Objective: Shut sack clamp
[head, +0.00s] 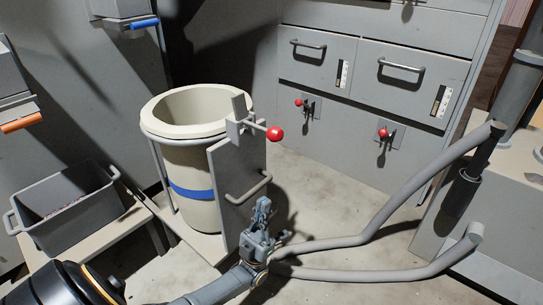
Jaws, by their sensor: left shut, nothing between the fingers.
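The sack clamp shows as a grey bracket (239,124) with a lever ending in a red ball knob (274,133), on the upper edge of a grey panel (232,165) with a bar handle. Beside and behind the panel stands a cream sack (190,198) with a blue band, its mouth (153,120) open and its rim folded over a ring frame. The lever sticks out to the right. My left gripper (263,204) is shut and empty, below the panel's bar handle (249,188) and clear of the red knob. My right gripper is not in view.
A grey bin (66,204) sits on a low stand at the left. Grey cabinets with drawers (318,65) and red-knobbed levers (384,133) stand at the back. Thick grey bent tubes (390,213) cross the right side. Floor is clear between panel and cabinets.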

